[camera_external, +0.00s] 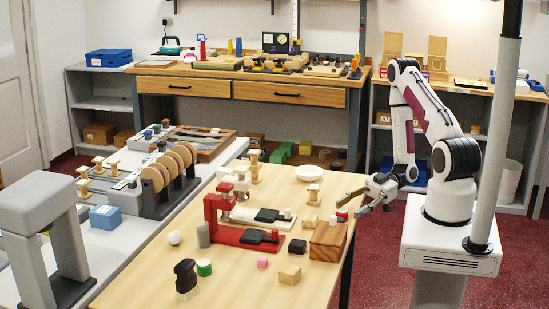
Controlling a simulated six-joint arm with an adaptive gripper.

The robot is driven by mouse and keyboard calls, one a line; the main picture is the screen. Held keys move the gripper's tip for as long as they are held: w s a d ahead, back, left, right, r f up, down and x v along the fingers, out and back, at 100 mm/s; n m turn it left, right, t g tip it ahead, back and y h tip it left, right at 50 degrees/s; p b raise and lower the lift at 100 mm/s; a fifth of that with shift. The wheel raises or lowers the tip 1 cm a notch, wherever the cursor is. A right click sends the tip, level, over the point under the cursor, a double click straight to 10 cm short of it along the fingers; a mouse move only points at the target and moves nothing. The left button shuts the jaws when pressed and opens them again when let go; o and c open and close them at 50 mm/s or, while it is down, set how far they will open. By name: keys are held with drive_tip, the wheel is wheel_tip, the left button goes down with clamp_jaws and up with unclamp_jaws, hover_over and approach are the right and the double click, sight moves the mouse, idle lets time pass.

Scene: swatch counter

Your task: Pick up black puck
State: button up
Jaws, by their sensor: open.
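I cannot single out a black puck with certainty. Small dark pieces show on the black plate of the red press (240,236) and on the black plate of the white press (240,210), at mid-table. A black-topped upright piece (185,272) stands at the table's front left, beside a green-and-white round piece (204,267). My gripper (355,204) is open at the table's right edge, its fingers pointing left. It is near a small red-and-white piece (342,214) by the wooden block (328,240). I see nothing held between the fingers.
A white bowl (309,173), wooden spools (314,193), a pink cube (262,262) and a tan block (290,274) stand on the wooden table (250,291). A white ball (174,238) and grey cylinder (203,235) are at left.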

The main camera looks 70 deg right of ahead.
sight(342, 219)
drive_tip(key=shift+s+a+f+m+t+y, duration=0.15)
drive_tip(key=shift+s+a+m+t+y, duration=0.25)
drive_tip(key=shift+s+a, duration=0.5)
drive_tip(key=shift+x, duration=1.2)
drive_tip(key=shift+w+a, duration=0.1)
drive_tip(key=shift+w+f+x, duration=0.1)
drive_tip(key=shift+f+x, duration=0.1)
drive_tip(key=shift+x, duration=1.05)
drive_tip(key=shift+w+f+x, duration=0.1)
drive_tip(key=shift+f+x, duration=0.05)
drive_tip(key=shift+x, duration=1.1)
drive_tip(key=c, duration=1)
